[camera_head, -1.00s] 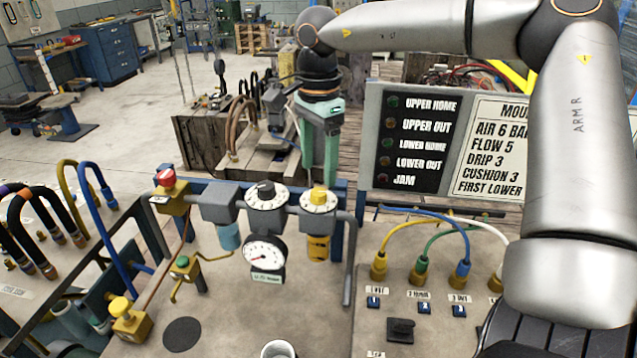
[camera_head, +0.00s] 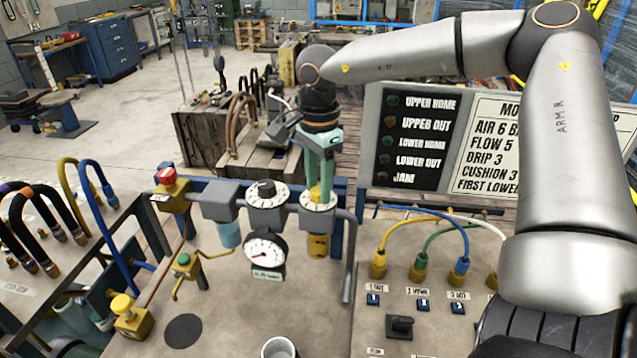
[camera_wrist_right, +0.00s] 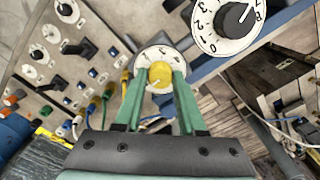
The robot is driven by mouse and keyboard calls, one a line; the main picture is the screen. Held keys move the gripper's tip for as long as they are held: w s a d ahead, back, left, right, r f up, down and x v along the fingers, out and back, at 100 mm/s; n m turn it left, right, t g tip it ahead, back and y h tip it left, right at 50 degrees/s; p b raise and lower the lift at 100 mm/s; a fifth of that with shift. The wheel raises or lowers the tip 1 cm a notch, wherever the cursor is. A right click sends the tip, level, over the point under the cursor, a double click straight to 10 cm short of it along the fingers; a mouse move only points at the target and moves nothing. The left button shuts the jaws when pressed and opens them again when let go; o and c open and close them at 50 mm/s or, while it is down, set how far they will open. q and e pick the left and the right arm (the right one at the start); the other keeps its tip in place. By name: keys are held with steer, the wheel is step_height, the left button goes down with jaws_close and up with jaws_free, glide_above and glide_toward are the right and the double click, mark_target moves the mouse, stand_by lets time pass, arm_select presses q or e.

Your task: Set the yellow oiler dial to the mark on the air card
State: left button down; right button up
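The yellow oiler dial (camera_head: 318,206) is a white numbered disc with a yellow knob, above a yellow bowl on the grey air unit. It also shows in the right wrist view (camera_wrist_right: 160,75); its setting is too small to read. My right gripper (camera_head: 320,180) points down over it from above. In the wrist view its green fingers (camera_wrist_right: 160,80) stand on either side of the yellow knob, with slight gaps showing, so it looks open. The air card (camera_head: 500,150) reads AIR 6, FLOW 5, DRIP 3, CUSHION 3, FIRST LOWER; my right arm covers part. My left gripper is not in view.
A black-knobbed dial (camera_head: 267,194) sits close left of the oiler dial, with a pressure gauge (camera_head: 265,250) below it. A red button (camera_head: 168,178) stands further left. A lamp board (camera_head: 410,138) stands behind right. Coloured hoses (camera_head: 420,235) rise from the bench panel.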

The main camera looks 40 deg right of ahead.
jaws_close()
